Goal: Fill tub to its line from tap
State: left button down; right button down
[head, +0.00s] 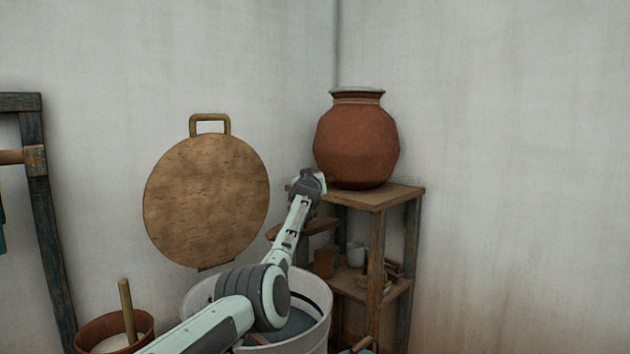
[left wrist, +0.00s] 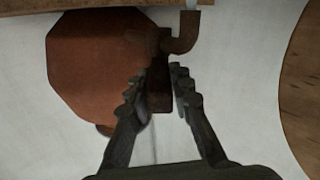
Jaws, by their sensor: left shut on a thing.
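A round clay pot (head: 356,142) stands on top of a wooden stand. It shows upside down in the left wrist view (left wrist: 90,75), with a brown tap (left wrist: 183,36) on its side. My left gripper (head: 310,186) is at the pot's lower left. Its fingers (left wrist: 157,88) are shut on the tap's handle (left wrist: 160,98). A small pale patch shows at the spout's mouth; I cannot tell whether it is water. A white tub (head: 322,334) stands below, partly hidden by my arm. It has a dark line inside near the rim and a blue-grey surface within. My right gripper is out of view.
The wooden stand (head: 382,197) has a lower shelf with cups and small items. A round brown disc with a handle (head: 205,200) is against the wall. A reddish bucket (head: 138,322) with a stick is left of the tub. A dark wooden frame (head: 45,220) stands far left.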

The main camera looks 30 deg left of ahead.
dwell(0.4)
pick_arm(q)
jog(key=c, duration=1.3)
grip_release()
jog(key=shift+c, duration=0.2)
jog(key=shift+s+d, duration=0.15)
jog(key=shift+s, duration=0.35)
jog(key=v, duration=1.1)
